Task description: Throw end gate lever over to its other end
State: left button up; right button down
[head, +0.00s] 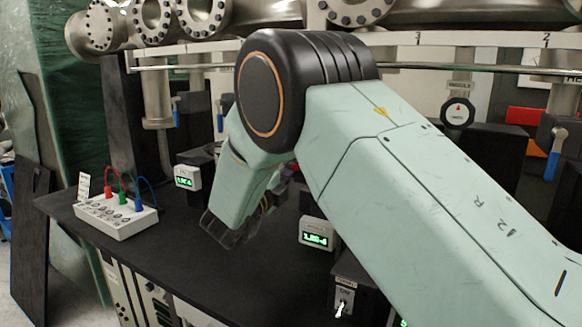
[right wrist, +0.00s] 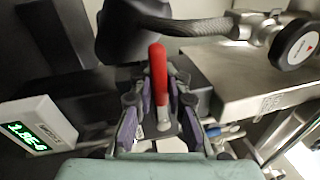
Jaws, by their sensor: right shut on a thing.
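A lever with a red handle (right wrist: 158,72) and a grey metal shank stands between the fingers of my right gripper (right wrist: 160,100) in the right wrist view. The gripper's purple-padded fingers are shut on the lever, with the red handle reaching up past them. The lever rises from a dark block behind the fingers. In the head view my right arm crosses the picture and hides most of the gripper and the lever. My left gripper is not in view.
On the black bench (head: 190,262) stand a white box with coloured cables (head: 115,217) and green-lit displays (head: 186,178) (head: 317,233). A toggle switch (head: 343,304) is near the front. Blue-handled levers (head: 176,112) (head: 555,160) hang below flanged steel pipes (head: 204,15). A pressure gauge (head: 457,113) is right.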

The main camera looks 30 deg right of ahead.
jog(key=c, duration=1.8)
grip_release()
jog(key=shift+a+r, duration=0.1)
jog(key=shift+r, duration=0.2)
jog(key=o, duration=0.4)
jog(key=shift+s+a+r, duration=0.15)
jog(key=shift+f, duration=0.2)
jog(key=shift+a, duration=0.15)
jog(key=v, duration=0.7)
jog(key=shift+s, duration=0.1)
